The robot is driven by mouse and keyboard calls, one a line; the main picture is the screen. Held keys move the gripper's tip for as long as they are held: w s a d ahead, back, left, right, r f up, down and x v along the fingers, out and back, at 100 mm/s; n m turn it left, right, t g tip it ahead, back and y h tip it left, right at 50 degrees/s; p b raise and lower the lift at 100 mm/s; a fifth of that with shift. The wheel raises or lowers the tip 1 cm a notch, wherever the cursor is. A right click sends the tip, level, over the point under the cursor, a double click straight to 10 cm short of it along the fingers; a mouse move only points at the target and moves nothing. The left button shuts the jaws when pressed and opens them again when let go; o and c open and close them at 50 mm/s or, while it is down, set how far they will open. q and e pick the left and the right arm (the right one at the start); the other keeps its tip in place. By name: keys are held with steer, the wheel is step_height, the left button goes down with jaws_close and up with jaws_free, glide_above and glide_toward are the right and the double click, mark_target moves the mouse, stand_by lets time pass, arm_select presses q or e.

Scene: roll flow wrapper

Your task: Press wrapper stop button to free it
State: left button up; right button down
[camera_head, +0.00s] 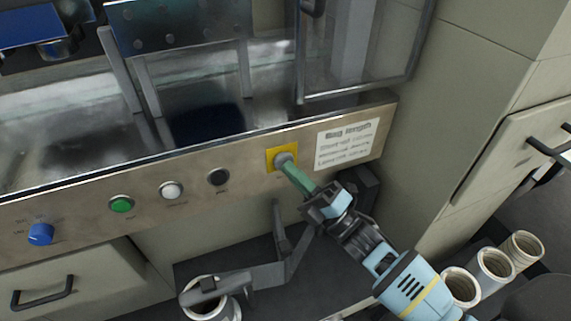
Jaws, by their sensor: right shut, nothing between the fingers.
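The wrapper stop button (284,160) is a grey round knob on a yellow square plate (272,154) at the right of the metal control panel. My right gripper (291,172) reaches up from the lower right. Its fingers are shut with nothing between them, and their tips are at the button and partly cover it. I cannot tell whether the button is pressed in. My left gripper is not in view.
The panel (70,190) also carries a blue knob (40,234), a green button (121,204), a white button (171,190), a black button (218,177) and a printed label (346,144). Rolls (495,265) stand at the lower right. A beige cabinet (440,120) is at the right.

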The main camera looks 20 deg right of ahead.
stand_by(0.4)
steer(key=shift+w, duration=0.45)
steer(key=shift+s, duration=0.25)
stand_by(0.5)
steer(key=s+p, duration=0.2)
steer(key=s, duration=0.4)
steer(key=shift+d+p, duration=0.15)
steer(key=shift+p, duration=0.2)
steer(key=shift+s, duration=0.1)
